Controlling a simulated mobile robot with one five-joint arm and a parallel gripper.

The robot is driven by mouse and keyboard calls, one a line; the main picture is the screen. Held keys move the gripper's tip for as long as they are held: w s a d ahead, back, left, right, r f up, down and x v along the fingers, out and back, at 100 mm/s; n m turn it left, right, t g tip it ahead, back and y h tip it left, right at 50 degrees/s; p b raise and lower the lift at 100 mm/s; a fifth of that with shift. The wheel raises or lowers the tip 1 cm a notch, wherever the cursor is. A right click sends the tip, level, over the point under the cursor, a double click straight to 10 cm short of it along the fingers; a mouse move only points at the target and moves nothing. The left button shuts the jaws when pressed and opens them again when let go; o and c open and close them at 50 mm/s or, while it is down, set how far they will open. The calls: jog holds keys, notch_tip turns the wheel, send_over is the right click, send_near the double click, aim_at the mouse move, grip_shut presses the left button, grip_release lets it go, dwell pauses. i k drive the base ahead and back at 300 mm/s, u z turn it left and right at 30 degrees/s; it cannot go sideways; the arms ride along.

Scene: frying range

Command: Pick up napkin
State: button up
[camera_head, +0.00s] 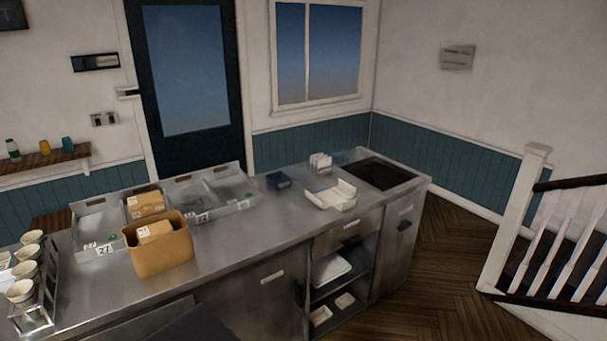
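I cannot clearly make out a napkin. A small white upright stack (320,162), which may be napkins in a holder, stands near the back edge of the steel counter, left of the sink. In front of it lies an open white box or tray (331,195) with a raised lid; its contents are too small to tell. My gripper is not in view. A dark flat shape at the bottom edge may be part of my body.
The steel counter (235,240) also holds a brown container (158,257), several grey trays (98,227), a cup rack (38,316) and a dark blue box (279,180). Wooden floor (440,290) is clear before the stair railing (515,220).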

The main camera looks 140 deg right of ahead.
aim_at(324, 162)
jog(key=z, duration=0.5)
jog(key=i, duration=0.1)
jog(key=u, duration=0.45)
jog(key=k, duration=0.1)
jog(key=z, duration=3.55)
jog(key=k, duration=0.15)
jog(key=z, duration=1.1)
jog(key=i, duration=1)
jog(key=z, duration=0.2)
